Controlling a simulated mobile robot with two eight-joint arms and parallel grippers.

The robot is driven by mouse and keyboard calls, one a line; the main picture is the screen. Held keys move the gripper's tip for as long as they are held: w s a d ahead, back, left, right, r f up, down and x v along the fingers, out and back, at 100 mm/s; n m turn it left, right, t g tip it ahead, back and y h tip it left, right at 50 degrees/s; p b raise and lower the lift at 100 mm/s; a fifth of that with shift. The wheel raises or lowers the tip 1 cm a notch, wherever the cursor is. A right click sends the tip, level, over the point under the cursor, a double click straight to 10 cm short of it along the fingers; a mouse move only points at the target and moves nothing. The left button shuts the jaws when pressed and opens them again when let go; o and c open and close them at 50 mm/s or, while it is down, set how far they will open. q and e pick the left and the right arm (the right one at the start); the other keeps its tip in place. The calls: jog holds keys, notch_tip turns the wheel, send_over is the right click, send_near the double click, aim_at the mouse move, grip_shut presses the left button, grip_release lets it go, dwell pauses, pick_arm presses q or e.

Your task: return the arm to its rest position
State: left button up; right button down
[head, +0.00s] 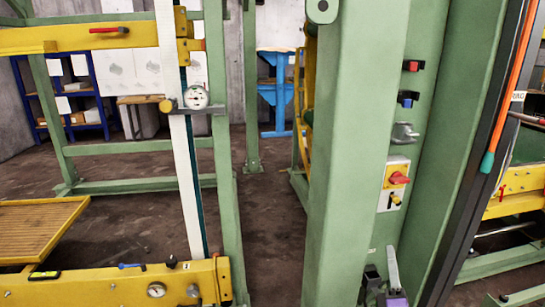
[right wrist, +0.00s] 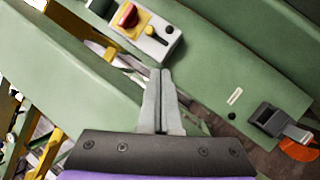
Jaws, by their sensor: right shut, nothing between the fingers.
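My right gripper (head: 392,252) is low in the head view, in front of the green machine column (head: 355,150). Its grey fingers point upward and are together with nothing between them. In the right wrist view the closed fingertips (right wrist: 160,74) are just below the control box, apart from it as far as I can tell. The control box (head: 389,207) carries a red knob (head: 398,178) and a yellow-tipped lever (head: 396,201). The right wrist view also shows the red knob (right wrist: 127,16). My left gripper is not in view.
Red (head: 412,66) and blue (head: 407,98) switches sit above the box on the green panel. A black device (right wrist: 268,117) is at the lower right of the wrist view. A dial gauge (head: 196,97) and yellow beams stand left. Dark floor (head: 275,230) is clear between the frames.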

jog(key=s+a+f+m+g+y, duration=0.2)
jog(key=s+a+f+m+g, duration=0.15)
jog(key=f+m, duration=0.2)
jog(key=s+a+f+m+g+y, duration=0.1)
jog(key=s+a+f+m+g, duration=0.25)
jog(key=f+g, duration=0.2)
jog(key=s+a+f+m+g+y, duration=0.1)
jog(key=s+a+f+m+g, duration=0.1)
jog(key=s+f+m+g, duration=0.3)
jog(key=s+a+f+m+y, duration=0.1)
jog(key=s+a+f+m, duration=0.15)
jog(key=s, duration=0.55)
jog(key=s+a+f+m+g, duration=0.2)
jog(key=s+f+m+g, duration=0.1)
jog(key=s+f, duration=0.25)
pick_arm(q)
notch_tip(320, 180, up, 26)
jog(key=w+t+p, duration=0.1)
jog(key=p, duration=2.2)
pick_arm(e)
notch_tip(320, 180, up, 26)
jog(key=shift+s+a+r+m+t, duration=0.2)
jog(key=shift+s+r+m+t, duration=0.05)
jog(key=shift+s+m+t, duration=0.1)
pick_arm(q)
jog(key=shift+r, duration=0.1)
pick_arm(e)
jog(key=shift+s, duration=0.1)
